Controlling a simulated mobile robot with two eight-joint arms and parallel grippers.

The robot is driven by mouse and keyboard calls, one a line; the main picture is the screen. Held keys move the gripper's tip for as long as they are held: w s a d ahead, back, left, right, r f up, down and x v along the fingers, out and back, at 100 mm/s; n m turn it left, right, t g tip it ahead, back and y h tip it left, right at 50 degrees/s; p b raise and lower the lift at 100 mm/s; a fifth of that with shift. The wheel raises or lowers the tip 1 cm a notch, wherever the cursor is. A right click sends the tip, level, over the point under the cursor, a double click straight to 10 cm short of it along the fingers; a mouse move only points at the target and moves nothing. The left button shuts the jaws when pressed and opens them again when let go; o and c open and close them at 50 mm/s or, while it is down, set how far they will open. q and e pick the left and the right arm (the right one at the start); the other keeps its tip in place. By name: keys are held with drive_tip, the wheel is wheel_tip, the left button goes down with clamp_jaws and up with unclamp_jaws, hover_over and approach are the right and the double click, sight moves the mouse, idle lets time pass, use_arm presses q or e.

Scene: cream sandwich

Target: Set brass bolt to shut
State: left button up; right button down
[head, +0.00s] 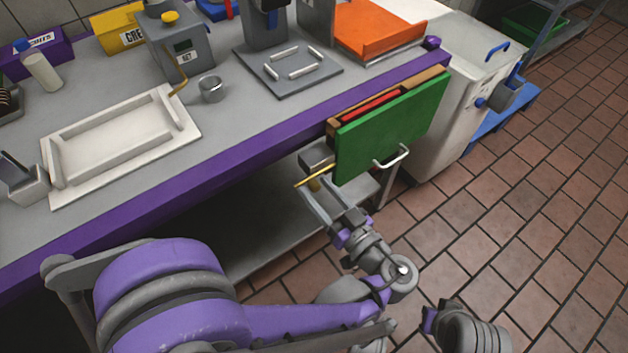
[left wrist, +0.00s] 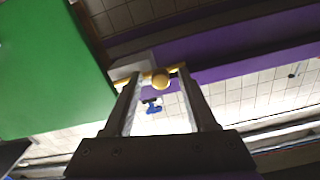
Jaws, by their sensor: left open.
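The brass bolt (head: 304,183) is a thin gold rod at the lower left of the green panel (head: 395,128), by a grey block (head: 317,155) under the purple counter edge. In the left wrist view its round brass knob (left wrist: 161,80) shows between the fingertips. My left gripper (head: 318,191) is open and reaches up to the bolt from below. In the left wrist view the fingers (left wrist: 160,88) stand on either side of the knob; I cannot tell whether they touch it. My right gripper does not show clearly.
The green panel fronts a wooden drawer with red things (head: 370,105) inside and has a pale handle (head: 392,158). A white bin (head: 455,100) stands to the right. The grey counter (head: 225,130) holds a white tray (head: 125,140) and a metal cup (head: 211,89). Tiled floor is free at right.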

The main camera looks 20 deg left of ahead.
use_arm(q)
clamp_jaws()
idle(0.3)
idle(1.2)
